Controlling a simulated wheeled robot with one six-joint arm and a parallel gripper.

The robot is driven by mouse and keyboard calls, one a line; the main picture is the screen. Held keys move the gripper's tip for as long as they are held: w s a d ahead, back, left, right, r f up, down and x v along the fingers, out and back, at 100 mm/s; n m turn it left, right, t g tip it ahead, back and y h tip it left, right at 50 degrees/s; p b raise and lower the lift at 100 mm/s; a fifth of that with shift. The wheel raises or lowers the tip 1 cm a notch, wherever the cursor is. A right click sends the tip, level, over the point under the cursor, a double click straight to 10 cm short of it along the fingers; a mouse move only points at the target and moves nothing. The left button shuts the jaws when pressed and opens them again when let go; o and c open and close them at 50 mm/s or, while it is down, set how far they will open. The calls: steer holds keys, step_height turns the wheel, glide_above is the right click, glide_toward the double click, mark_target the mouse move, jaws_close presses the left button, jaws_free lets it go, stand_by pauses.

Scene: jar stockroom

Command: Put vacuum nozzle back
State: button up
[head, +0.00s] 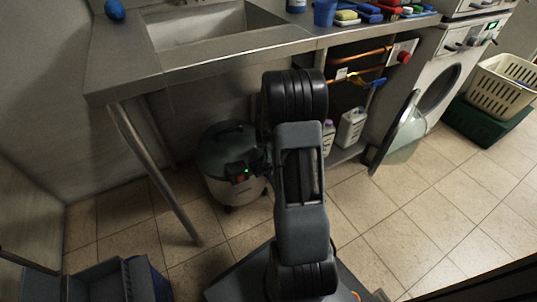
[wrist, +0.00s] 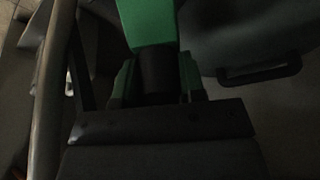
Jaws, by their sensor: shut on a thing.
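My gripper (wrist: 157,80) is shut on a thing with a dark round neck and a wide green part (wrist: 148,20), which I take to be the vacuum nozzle. The green part extends out of the top of the wrist view, so its far end is hidden. The vacuum cleaner (head: 217,160), a grey drum with a black lid, stands on the floor under the steel sink counter. Its dark lid with a handle (wrist: 262,71) seems to fill the right of the wrist view. In the head view my arm hides my gripper and the nozzle.
The steel counter (head: 200,68) overhangs the vacuum, and its slanting leg (head: 155,170) stands to the left. A washing machine (head: 450,75) on the right has its round door (head: 398,135) open. White jugs (head: 351,128) stand on a low shelf.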

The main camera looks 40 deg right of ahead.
steer(key=shift+f+b, duration=0.75)
steer(key=shift+f, duration=1.2)
steer(key=o, duration=0.8)
steer(key=shift+f, duration=0.1)
steer(key=shift+o, duration=0.2)
steer(key=p+v, duration=0.5)
steer(key=v, duration=0.6)
steer(key=s+a+r+n, duration=0.2)
steer(key=s+a+r, duration=0.2)
steer(key=a, duration=0.3)
steer(key=s+a+r+n+g+y, duration=0.1)
steer(key=s+a+r+n, duration=0.1)
steer(key=s+a+r, duration=0.3)
steer(key=s+a+r+n+y, duration=0.1)
steer(key=s+a+r, duration=0.3)
steer(key=a, duration=0.5)
steer(key=shift+s+a+r+n, duration=0.15)
steer(key=shift+s+r+n, duration=0.15)
steer(key=shift+s+n, duration=0.3)
